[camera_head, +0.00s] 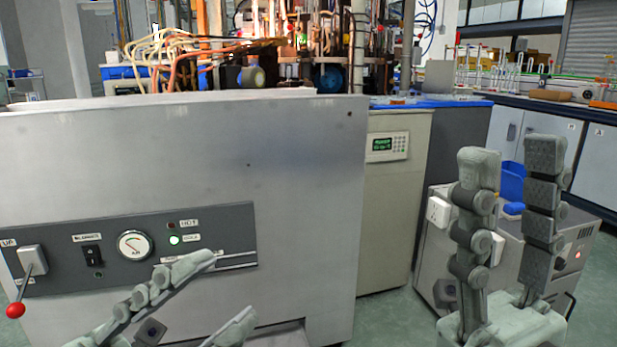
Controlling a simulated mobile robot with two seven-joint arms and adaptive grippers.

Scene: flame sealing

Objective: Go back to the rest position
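My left gripper (222,292) is at the bottom, left of the middle, in front of the grey machine's lower front. Its two grey fingers stand apart with nothing seen between them; its lower part is cut off by the frame edge. My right gripper (512,165) is at the right, pointing up. Its two jointed fingers are apart and the gap between them is empty. Neither gripper is seen touching anything.
A smaller metal unit (430,250) stands behind my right gripper. A lab bench (560,105) with glassware runs along the back right.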

